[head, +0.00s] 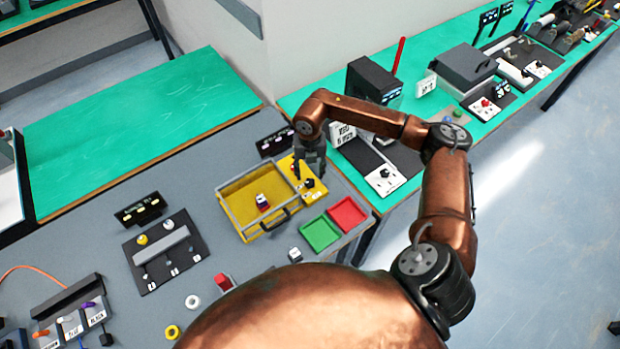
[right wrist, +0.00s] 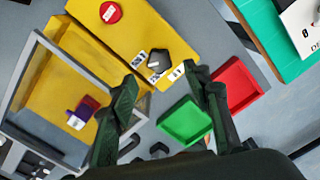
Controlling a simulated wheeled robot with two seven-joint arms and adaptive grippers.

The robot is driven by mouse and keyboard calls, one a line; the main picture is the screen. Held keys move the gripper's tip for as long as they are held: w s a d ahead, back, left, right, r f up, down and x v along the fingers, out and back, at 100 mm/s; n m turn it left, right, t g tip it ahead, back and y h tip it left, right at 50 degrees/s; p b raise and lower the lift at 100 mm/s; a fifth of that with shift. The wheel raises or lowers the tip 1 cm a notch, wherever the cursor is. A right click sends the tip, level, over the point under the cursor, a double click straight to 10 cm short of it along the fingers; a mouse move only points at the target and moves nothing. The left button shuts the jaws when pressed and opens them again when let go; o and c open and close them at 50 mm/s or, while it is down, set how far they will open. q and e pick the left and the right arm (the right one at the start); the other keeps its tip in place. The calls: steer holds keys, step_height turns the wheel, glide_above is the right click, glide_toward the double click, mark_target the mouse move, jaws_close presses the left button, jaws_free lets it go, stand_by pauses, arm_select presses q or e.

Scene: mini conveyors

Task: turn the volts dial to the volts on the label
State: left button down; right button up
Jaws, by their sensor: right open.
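A dark, angular knob (head: 308,184) sits on the yellow panel at the right end of a yellow tray machine. In the right wrist view the knob (right wrist: 158,58) has small white labels beside it, too small to read. I cannot tell for sure that it is the volts dial. My right gripper (right wrist: 160,77) is open above the panel, its fingers apart on either side of the area just below the knob in that view; nothing is between them. In the head view the right gripper (head: 307,166) partly hides the panel. My left gripper is out of view.
A white plate with a dark knob (head: 383,178) lies on the green bench. A red button (right wrist: 110,12) is on the yellow panel.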

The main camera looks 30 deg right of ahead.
mark_target(310, 183)
step_height(310, 183, up, 7)
stand_by(0.3)
steer(key=shift+f, duration=0.15)
stand_by(0.3)
